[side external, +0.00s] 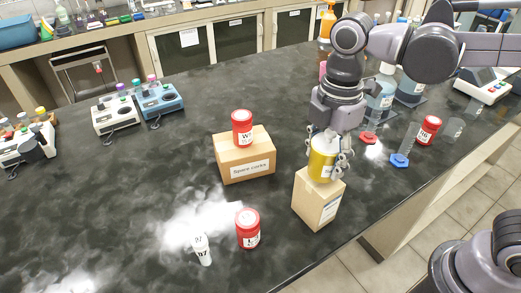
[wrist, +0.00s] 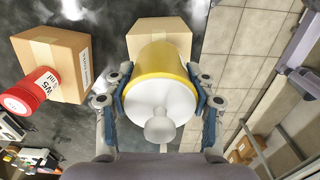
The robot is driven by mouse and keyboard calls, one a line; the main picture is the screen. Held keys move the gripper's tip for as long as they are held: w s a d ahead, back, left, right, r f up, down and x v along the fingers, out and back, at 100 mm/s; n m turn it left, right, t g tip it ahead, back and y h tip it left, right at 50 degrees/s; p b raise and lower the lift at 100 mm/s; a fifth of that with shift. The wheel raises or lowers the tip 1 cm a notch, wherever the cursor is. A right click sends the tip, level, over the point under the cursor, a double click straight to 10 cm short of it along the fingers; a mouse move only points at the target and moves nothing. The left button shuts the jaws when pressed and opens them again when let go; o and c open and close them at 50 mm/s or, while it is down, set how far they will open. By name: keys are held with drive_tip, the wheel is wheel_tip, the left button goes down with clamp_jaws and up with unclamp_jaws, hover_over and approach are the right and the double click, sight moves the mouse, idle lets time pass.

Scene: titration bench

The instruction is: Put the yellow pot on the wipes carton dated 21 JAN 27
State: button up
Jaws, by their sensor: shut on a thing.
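The yellow pot (side external: 322,160) has a white lid. My gripper (side external: 332,160) is shut on it, with fingers on both sides. The yellow pot also shows large in the wrist view (wrist: 162,68), lid and knob toward the camera. A tan carton (side external: 319,200) with a white label stands directly below the pot; it also shows behind the pot in the wrist view (wrist: 158,29). I cannot tell whether the pot touches its top. The label's text is too small to read. Another carton (side external: 245,160), labelled "Spare corks", stands to the left with a red-lidded jar (side external: 242,129) on top.
A red jar (side external: 248,229) and a small white bottle (side external: 202,249) stand on the dark bench at the front. Another red jar (side external: 429,130) and cylinders with red (side external: 369,138) and blue (side external: 399,160) bases stand at the right. The bench's left middle is clear.

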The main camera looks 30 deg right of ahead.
drive_tip(key=shift+f, duration=0.65)
drive_tip(key=o, duration=1.3)
drive_tip(key=shift+f, duration=0.15)
drive_tip(key=shift+o, duration=0.2)
wheel_tip(320, 180, up, 12)
drive_tip(key=shift+r, duration=0.2)
drive_tip(key=shift+d, duration=0.1)
